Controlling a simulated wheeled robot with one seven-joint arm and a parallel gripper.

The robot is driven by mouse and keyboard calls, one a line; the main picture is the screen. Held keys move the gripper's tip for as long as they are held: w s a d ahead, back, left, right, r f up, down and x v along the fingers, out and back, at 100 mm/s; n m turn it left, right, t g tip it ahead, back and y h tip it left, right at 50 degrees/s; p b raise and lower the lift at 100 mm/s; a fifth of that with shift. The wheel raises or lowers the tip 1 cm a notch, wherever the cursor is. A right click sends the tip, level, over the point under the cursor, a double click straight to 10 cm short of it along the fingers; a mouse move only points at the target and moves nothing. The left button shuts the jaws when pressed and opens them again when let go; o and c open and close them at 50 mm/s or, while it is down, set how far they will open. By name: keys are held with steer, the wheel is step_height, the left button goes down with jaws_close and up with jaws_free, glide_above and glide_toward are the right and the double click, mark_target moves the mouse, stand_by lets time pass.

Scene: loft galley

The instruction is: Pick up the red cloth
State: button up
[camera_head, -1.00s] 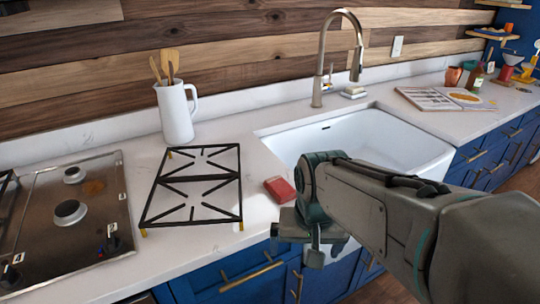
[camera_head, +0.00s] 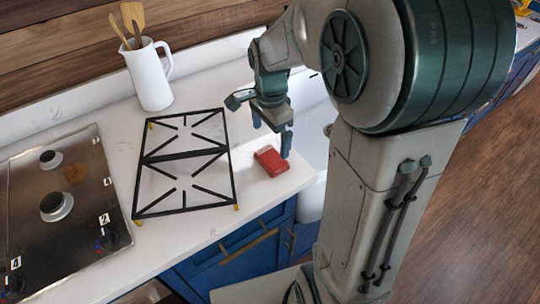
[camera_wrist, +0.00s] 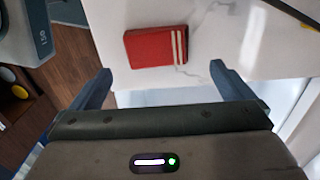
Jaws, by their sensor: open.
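The red cloth (camera_head: 271,160) is a small folded pad lying on the white counter, between the black burner grate and the sink. In the wrist view the cloth (camera_wrist: 156,46) shows pale stripes near its right end and lies beyond the fingertips, between their lines. My gripper (camera_head: 271,138) is open and empty, pointing down above the counter just behind the cloth in the head view. Its two blue fingers also show in the wrist view (camera_wrist: 160,78), apart from the cloth.
A black burner grate (camera_head: 186,154) lies left of the cloth. A white pitcher (camera_head: 149,76) with wooden utensils stands behind it. A steel cooktop (camera_head: 68,192) is at the left. The sink (camera_head: 313,136) is mostly hidden by my arm. The counter's front edge is close to the cloth.

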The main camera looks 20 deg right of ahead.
mark_target(271, 156)
steer(key=f, duration=0.3)
steer(key=f+p, duration=0.1)
steer(key=f, duration=0.3)
steer(key=shift+s+d+f, duration=0.1)
steer(key=shift+s+f, duration=0.1)
steer(key=shift+f, duration=0.1)
steer(key=c, duration=0.8)
